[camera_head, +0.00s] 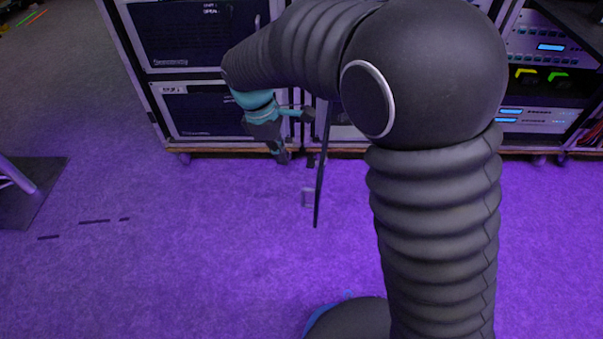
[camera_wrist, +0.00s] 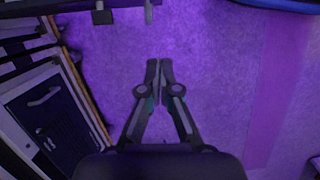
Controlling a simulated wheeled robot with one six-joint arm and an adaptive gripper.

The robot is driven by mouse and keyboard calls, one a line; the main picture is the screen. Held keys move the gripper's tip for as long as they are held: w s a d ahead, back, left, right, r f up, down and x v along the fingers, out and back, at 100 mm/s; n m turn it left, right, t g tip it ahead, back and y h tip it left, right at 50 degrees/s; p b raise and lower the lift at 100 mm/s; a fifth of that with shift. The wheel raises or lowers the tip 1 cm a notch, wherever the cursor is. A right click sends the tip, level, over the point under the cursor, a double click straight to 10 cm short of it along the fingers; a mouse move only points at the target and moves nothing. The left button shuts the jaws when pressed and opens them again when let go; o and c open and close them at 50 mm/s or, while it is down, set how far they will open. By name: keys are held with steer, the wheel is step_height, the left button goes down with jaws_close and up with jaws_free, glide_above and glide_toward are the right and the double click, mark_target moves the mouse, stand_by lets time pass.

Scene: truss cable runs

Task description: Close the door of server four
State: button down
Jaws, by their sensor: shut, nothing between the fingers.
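An open door (camera_head: 321,175) stands out from the rack front, seen nearly edge-on as a thin dark panel. My gripper (camera_head: 282,158) is left of the door, low in front of the rack and apart from the door. In the wrist view my gripper (camera_wrist: 159,66) has its fingertips together over bare floor, with nothing between them. A dark edge with a grey handle-like part (camera_wrist: 103,12) crosses the top of that view. My arm hides part of the rack behind the door.
Closed dark server fronts (camera_head: 205,110) fill the rack at left; one with a handle also shows in the wrist view (camera_wrist: 55,118). Lit equipment (camera_head: 535,117) stands at right. The purple floor (camera_head: 190,240) in front is clear. A dark base plate (camera_head: 30,190) lies at far left.

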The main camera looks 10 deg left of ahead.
steer(key=d+f+b, duration=0.2)
steer(key=d+f, duration=0.4)
steer(key=f, duration=0.3)
steer(key=shift+w+d+f, duration=0.25)
steer(key=shift+w, duration=0.05)
